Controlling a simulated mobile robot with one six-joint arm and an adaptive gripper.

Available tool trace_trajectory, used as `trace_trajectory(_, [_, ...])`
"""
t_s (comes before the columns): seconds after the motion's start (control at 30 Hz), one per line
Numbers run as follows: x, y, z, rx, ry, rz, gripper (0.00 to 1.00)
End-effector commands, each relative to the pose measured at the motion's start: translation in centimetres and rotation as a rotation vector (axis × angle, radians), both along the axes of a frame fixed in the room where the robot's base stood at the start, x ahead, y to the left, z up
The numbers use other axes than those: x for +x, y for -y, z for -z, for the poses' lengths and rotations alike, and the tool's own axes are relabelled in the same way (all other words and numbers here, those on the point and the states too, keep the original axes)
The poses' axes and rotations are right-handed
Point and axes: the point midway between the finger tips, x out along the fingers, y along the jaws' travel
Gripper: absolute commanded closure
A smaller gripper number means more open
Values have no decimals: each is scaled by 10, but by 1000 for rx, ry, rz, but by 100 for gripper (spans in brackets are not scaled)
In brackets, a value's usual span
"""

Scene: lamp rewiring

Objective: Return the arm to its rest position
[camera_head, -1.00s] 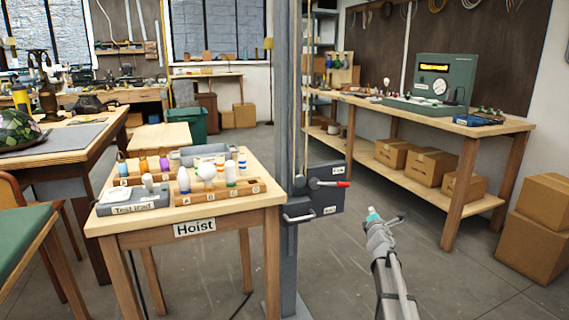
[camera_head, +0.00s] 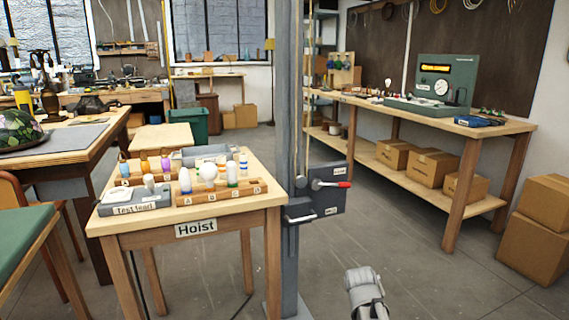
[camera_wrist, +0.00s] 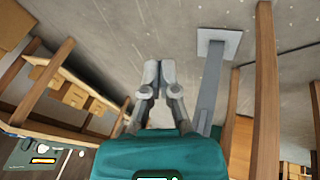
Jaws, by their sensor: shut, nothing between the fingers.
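My gripper (camera_wrist: 159,75) shows in the wrist view with its two grey fingers together and nothing between them. It hangs over bare concrete floor, apart from every object. In the head view only a grey link of my arm shows at the bottom, right of the hoist post; the fingers are out of sight there.
The grey hoist post (camera_head: 287,130) with its red-tipped lever box (camera_head: 322,190) stands left of my arm. The Hoist table (camera_head: 235,220) holds racks of bulbs. A long workbench (camera_head: 500,128) and cardboard boxes (camera_head: 530,240) are at the right. The floor between is clear.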

Motion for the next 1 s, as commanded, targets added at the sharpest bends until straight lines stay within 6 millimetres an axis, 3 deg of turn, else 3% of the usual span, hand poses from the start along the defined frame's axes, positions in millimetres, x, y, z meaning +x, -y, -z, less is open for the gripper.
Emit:
trace_trajectory(0.03, [-19,-10,5,47,-41,34,100])
trace_trajectory(0.2, [-56,-34,13,160,-154,121,100])
trace_trajectory(0.57, [-117,-69,18,306,-343,242,100])
trace_trajectory(1.0, [-112,-68,-29,300,-335,238,100])
